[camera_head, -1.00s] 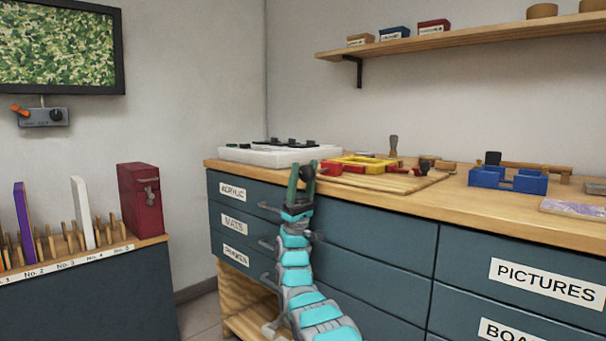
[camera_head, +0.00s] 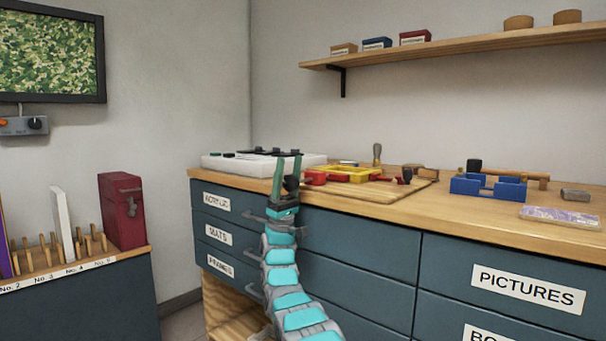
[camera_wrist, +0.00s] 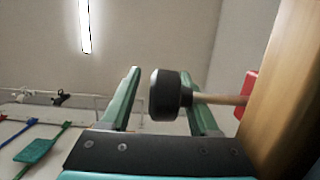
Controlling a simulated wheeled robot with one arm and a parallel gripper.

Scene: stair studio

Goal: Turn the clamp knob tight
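The clamp knob (camera_wrist: 166,95) is black and round, on a wooden-coloured shaft (camera_wrist: 217,98) that runs right toward a red part (camera_wrist: 247,92) in the wrist view. In the head view the dark knob (camera_head: 291,183) sits at the front edge of the bench, left of the red clamp part (camera_head: 316,178). My gripper (camera_head: 288,160) points upward there with its green fingers apart. In the wrist view the knob is near the right finger, with a gap to the left finger (camera_wrist: 124,98). I cannot tell whether the right finger touches it.
The bench top (camera_head: 400,200) carries a yellow frame (camera_head: 347,174), a white case (camera_head: 235,165) and a blue fixture (camera_head: 488,186). Drawer handles (camera_head: 262,219) stick out beside my arm. A wooden bench edge (camera_wrist: 288,95) is close on the right in the wrist view.

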